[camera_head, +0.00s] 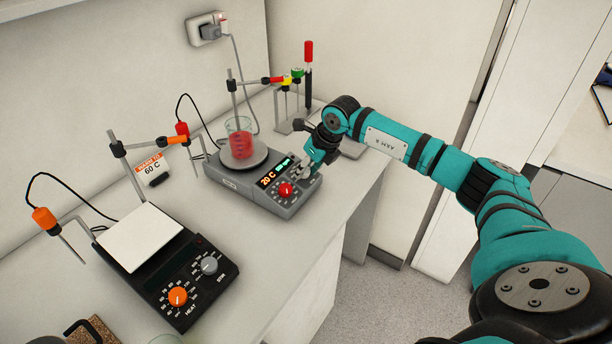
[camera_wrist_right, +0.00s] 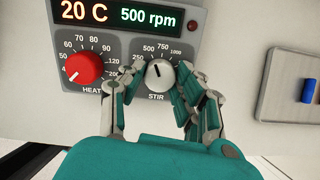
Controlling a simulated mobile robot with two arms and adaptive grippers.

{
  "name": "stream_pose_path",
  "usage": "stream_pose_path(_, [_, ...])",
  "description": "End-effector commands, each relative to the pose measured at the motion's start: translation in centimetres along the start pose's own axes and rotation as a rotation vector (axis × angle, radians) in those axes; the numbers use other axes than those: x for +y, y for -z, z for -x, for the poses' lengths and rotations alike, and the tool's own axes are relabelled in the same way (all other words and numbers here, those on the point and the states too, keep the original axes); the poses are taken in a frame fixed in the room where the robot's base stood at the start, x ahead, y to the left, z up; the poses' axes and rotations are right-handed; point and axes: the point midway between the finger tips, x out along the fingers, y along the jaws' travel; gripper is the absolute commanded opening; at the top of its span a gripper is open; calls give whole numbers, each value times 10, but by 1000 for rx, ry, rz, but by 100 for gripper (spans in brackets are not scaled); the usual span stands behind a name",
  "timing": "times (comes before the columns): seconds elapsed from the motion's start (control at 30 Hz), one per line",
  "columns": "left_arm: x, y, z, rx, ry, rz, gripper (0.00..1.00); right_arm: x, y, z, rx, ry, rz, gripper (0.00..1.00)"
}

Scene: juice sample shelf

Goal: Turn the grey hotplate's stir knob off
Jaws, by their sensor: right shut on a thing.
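The grey hotplate (camera_head: 284,209) stands on the bench with a beaker of red liquid (camera_head: 241,145) on its round plate. Its display (camera_wrist_right: 125,16) reads 20 C and 500 rpm. The red heat knob (camera_wrist_right: 84,68) is on the left of the panel. My right gripper (camera_head: 308,166) is at the panel's right end and hides the stir knob in the head view. In the wrist view its fingers (camera_wrist_right: 163,80) are shut on that knob from both sides. My left gripper is out of view.
A black hotplate (camera_head: 150,262) with an orange knob (camera_head: 178,296) and a grey knob (camera_head: 209,265) stands nearer on the bench. Stands with probes are behind both hotplates. A 60 C tag (camera_head: 152,170) stands between them. The bench edge is at right.

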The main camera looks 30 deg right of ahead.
Motion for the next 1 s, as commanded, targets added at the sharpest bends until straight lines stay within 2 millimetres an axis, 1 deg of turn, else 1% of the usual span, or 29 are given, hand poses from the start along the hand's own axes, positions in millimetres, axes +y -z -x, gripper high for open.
stream_pose_path(0.03, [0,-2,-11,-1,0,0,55,-2,1,-3,-4,-3,45,0])
stream_pose_path(0.4, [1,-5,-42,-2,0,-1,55,-2,0,-2,-5,-49,392,0])
stream_pose_path(0.7, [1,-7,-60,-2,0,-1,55,-2,-1,-1,-5,-86,673,0])
stream_pose_path(1.0, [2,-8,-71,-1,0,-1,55,-2,-2,0,-5,-117,924,0])
